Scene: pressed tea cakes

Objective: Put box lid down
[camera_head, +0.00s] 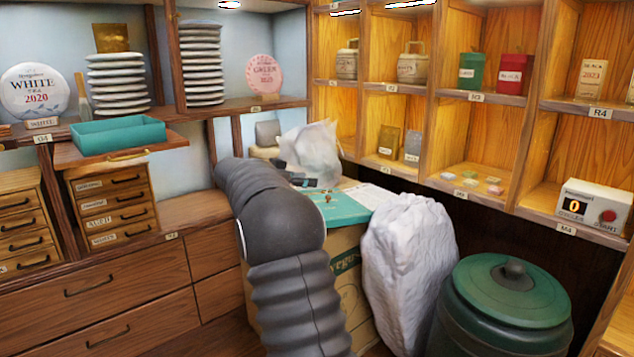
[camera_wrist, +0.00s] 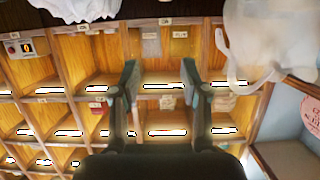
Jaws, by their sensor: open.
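A flat teal lid (camera_head: 345,207) with a small reddish-brown mark lies on top of a cardboard carton (camera_head: 350,262), partly hidden by my arm. A teal open box (camera_head: 118,135) sits on a pulled-out wooden board at the left. In the wrist view my gripper (camera_wrist: 160,72) is open, its two dark fingers apart with nothing held between them. Only shelves show beyond the fingers. The lid is not clearly visible in the wrist view. In the head view, small dark parts beside the lid may be my gripper; my arm hides most of that area.
A white plastic bag (camera_head: 312,152) stands behind the lid; it also shows in the wrist view (camera_wrist: 270,35). A white wrapped sack (camera_head: 408,265) and a green lidded bin (camera_head: 505,305) stand to the right. Wooden cubbies (camera_head: 470,190) line the right wall.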

